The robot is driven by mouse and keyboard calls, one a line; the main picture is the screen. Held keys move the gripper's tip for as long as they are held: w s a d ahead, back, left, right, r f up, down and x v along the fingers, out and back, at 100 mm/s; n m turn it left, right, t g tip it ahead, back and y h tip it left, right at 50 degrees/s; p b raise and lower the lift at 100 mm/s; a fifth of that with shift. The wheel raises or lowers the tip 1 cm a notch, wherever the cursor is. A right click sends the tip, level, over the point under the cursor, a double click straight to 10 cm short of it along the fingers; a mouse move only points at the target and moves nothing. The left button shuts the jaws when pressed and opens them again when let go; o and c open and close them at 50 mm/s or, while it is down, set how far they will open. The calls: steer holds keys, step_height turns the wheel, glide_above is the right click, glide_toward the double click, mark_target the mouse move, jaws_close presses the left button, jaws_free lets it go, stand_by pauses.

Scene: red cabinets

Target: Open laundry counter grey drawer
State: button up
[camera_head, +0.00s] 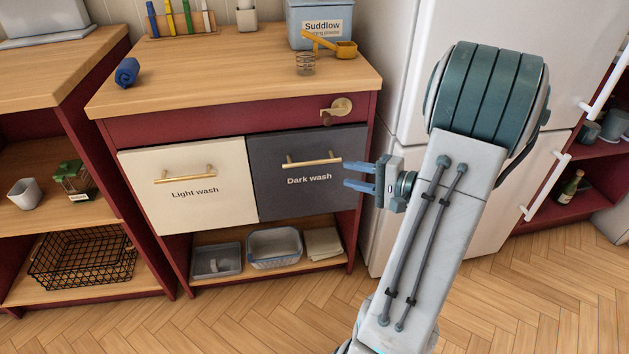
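The grey drawer (305,188), marked "Dark wash", is in the right half of the red laundry counter's (210,129) front and looks closed. It has a brass bar handle (313,160) near its top. My gripper (346,174) points left, with its two blue fingers spread apart and nothing between them. The fingertips appear in front of the drawer's right edge, to the right of the handle and a little lower in the picture. How far they are from the drawer face cannot be told.
A cream "Light wash" drawer (190,192) sits beside the grey one. A brass knob-like fitting (338,108) juts out above the grey drawer. A white fridge (405,90) stands close on the right. The wooden floor (270,310) in front is clear.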

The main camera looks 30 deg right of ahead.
mark_target(315, 163)
steer(key=shift+m+t+h, duration=0.3)
steer(key=shift+t, duration=0.1)
steer(key=b+x, duration=0.1)
steer(key=x, duration=0.3)
steer(key=d+b+x, duration=0.1)
steer(key=x, duration=0.3)
steer(key=f+b+x, duration=0.1)
steer(key=x, duration=0.3)
steer(key=shift+w, duration=0.7)
jaws_close()
